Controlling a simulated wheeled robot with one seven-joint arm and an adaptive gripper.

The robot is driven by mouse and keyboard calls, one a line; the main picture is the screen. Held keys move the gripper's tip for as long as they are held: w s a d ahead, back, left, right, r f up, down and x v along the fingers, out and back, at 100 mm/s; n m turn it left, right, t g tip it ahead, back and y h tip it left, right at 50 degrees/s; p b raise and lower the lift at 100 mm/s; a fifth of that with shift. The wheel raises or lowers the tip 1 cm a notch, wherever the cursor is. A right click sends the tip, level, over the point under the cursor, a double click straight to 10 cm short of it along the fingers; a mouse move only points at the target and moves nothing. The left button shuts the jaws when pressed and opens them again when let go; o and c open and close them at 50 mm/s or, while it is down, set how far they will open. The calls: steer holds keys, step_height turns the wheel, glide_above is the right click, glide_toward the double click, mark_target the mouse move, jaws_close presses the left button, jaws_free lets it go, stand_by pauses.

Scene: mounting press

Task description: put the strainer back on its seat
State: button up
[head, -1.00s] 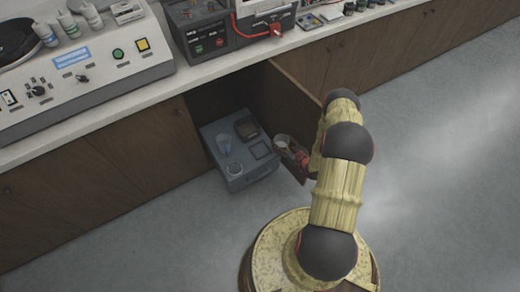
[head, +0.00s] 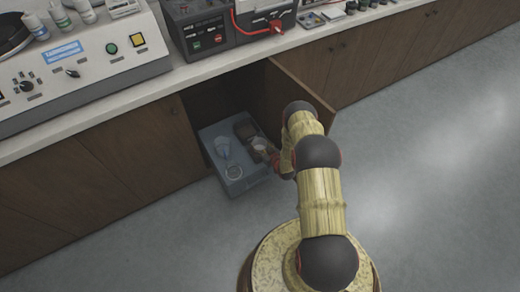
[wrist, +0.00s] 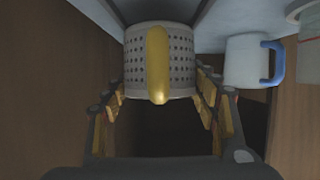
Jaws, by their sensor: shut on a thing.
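The strainer (wrist: 182,62) is a pale grey perforated cup with a yellow upright strip on its near side. In the wrist view it sits between the two fingers of my gripper (wrist: 161,92), which is shut on it. In the head view the strainer (head: 259,143) is a small pale round shape above the right part of a blue-grey box (head: 246,184), in front of the open cabinet. My gripper (head: 272,157) is partly hidden by my arm. A pale ring (head: 233,172) is at the front of the box top; I cannot tell whether it is the seat.
A pale bluish cup (head: 222,146) stands on the box's left side, and a dark square holder (head: 244,127) at its back. The wrist view shows a light mug with a blue handle (wrist: 247,60) beside the strainer. The open cabinet door (head: 298,92) is close to my arm.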

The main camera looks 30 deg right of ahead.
steer(key=shift+f, duration=1.1)
steer(key=shift+s+f, duration=0.1)
steer(key=shift+f, duration=0.05)
steer(key=o, duration=1.3)
